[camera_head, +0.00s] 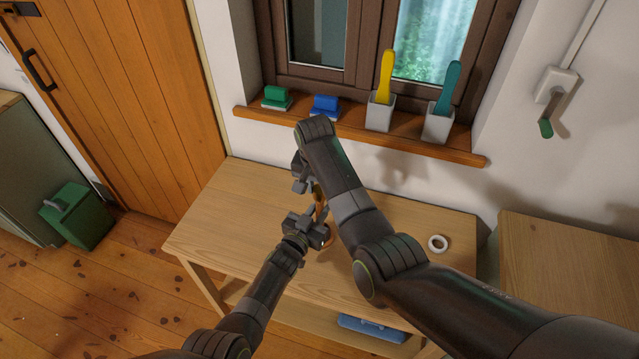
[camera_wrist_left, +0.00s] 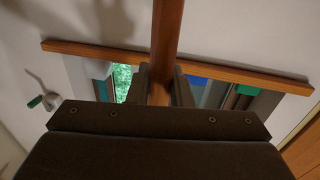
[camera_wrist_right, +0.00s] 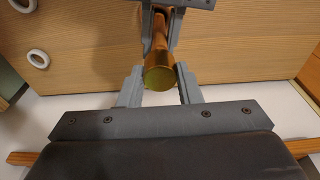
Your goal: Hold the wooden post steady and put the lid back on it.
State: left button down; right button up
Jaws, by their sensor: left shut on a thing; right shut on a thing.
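The wooden post (camera_head: 319,208) stands upright on the table, mostly hidden by my arms in the head view. My left gripper (camera_head: 313,230) is shut around its shaft, which runs up between the fingers in the left wrist view (camera_wrist_left: 166,40). My right gripper (camera_head: 306,182) is above the left one. In the right wrist view its fingers are shut on the gold lid (camera_wrist_right: 160,75), with the post's orange shaft (camera_wrist_right: 158,45) in line beyond it. I cannot tell whether the lid touches the post or a small gap separates them.
The wooden table (camera_head: 225,205) is mostly clear. Behind, the window sill (camera_head: 420,147) carries green and blue brushes and two pots with yellow and teal handles. A blue case (camera_head: 370,328) is on the lower shelf.

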jog(key=shift+f, duration=0.35)
jog(key=shift+f, duration=0.6)
dwell(0.3)
jog(key=m, duration=0.5)
jog(key=shift+m+g+h, duration=0.3)
jog(key=shift+m+h, duration=0.1)
jog(key=m, duration=0.4)
jog(key=shift+w+g, duration=0.1)
jog(key=shift+g, duration=0.2)
jog(key=m, duration=0.4)
jog(key=shift+a+r+m+g, duration=0.1)
jog(key=shift+m+g, duration=0.2)
jog(key=shift+m, duration=0.1)
jog(key=m, duration=0.4)
jog(key=shift+w+m+g, duration=0.1)
jog(key=shift+m+g, duration=0.3)
jog(key=o, duration=0.9)
